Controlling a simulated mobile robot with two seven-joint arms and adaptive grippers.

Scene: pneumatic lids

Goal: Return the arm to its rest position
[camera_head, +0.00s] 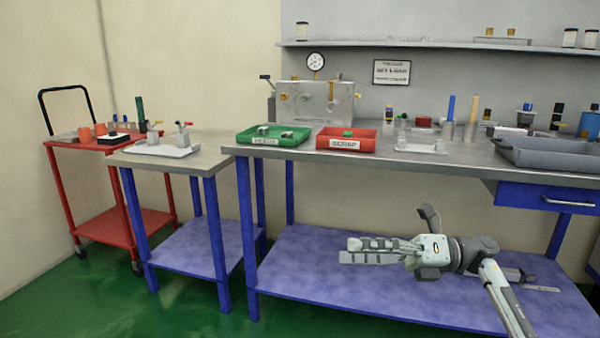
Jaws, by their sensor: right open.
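My right gripper (372,251) shows at the lower right, in front of the workbench and below its top. Its fingers point left, apart from each other, with nothing between them. My right arm (505,300) comes up from the lower right edge behind it. My left gripper and arm are out of the picture.
The steel workbench (470,158) holds a green tray (273,136), a red scrap tray (345,140), a metal fixture (318,103) and a grey bin (550,153). A smaller table (195,158) and a red cart (95,150) stand left. Green floor (80,300) lies open at lower left.

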